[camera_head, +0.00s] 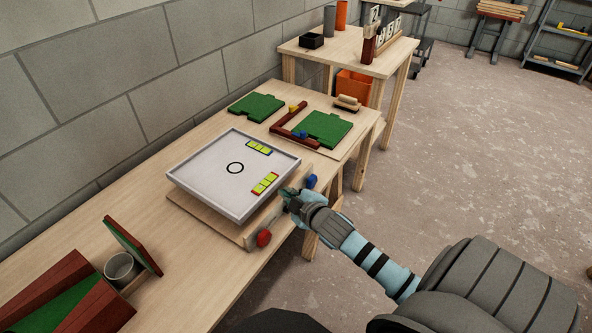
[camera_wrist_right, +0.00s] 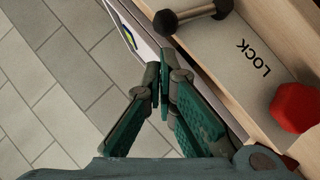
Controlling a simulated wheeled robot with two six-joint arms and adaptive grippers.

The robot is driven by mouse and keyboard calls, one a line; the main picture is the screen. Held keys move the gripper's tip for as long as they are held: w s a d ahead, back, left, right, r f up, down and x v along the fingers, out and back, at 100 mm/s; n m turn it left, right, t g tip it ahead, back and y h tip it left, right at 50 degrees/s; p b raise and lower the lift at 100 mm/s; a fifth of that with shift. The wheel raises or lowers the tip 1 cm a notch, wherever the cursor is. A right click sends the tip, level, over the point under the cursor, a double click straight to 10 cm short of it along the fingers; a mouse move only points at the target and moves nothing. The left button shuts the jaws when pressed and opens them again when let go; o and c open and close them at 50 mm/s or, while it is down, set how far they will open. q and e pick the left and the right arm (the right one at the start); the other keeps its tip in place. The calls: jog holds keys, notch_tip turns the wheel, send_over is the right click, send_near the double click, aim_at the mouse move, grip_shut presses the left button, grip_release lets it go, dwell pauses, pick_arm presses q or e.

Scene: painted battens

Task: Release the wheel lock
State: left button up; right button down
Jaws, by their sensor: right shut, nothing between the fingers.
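A shallow white tray (camera_head: 205,178) with a black circle and coloured strips sits on a wooden base (camera_head: 212,212) on the long table. A red knob (camera_head: 264,238) stands at the base's front side, and a blue knob (camera_head: 312,181) at its far right. The right wrist view shows the word LOCK (camera_wrist_right: 255,58) on a grey panel, between a red faceted knob (camera_wrist_right: 297,107) and a dark dumbbell-shaped part (camera_wrist_right: 192,16). My right gripper (camera_head: 289,196) is shut and empty beside the tray's right edge; its fingertips (camera_wrist_right: 161,75) show apart from the red knob.
Green boards (camera_head: 256,107) and a dark red frame (camera_head: 276,125) lie farther along the table. A grey cup (camera_head: 122,268) and red-sided green pieces stand near left. A second table (camera_head: 340,46) stands behind.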

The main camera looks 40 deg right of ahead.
jog(key=b+x, duration=0.1)
jog(key=x, duration=0.2)
jog(key=shift+w+f, duration=0.15)
jog(key=shift+w, duration=0.15)
